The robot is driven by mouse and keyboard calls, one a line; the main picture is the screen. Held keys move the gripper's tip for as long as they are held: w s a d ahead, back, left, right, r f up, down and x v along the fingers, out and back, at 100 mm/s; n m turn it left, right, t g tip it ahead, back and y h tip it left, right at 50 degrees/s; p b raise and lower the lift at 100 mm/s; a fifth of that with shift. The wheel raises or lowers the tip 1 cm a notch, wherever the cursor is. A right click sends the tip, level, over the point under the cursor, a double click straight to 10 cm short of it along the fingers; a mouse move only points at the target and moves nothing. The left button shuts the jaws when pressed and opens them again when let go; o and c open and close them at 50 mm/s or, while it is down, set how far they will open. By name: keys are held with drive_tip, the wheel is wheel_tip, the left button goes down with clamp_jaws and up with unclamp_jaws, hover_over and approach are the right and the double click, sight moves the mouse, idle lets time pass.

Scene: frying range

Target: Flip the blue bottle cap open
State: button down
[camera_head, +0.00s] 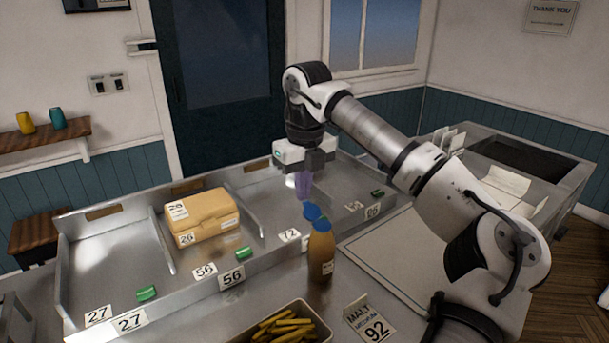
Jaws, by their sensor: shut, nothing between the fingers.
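A brown bottle (321,252) stands upright on the metal counter, near the middle of the view. Its blue cap (316,216) sits on top, with one blue part raised at the upper left; I cannot tell for sure how far the lid is open. My gripper (303,190) is behind and just above the cap, fingers pointing down, apart from the cap as far as I can see. The fingers are shut with nothing between them.
A yellow food box (199,220) sits in the metal tray rack (95,262) to the left. A container of fries (285,328) and a "MALT 92" card (370,320) stand in front of the bottle. A pale board (395,262) lies clear at the right.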

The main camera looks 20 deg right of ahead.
drive_tip(key=shift+f+g, duration=0.1)
drive_tip(key=shift+g, duration=0.2)
idle(0.4)
drive_tip(key=shift+r+p, duration=0.6)
drive_tip(key=shift+r, duration=0.35)
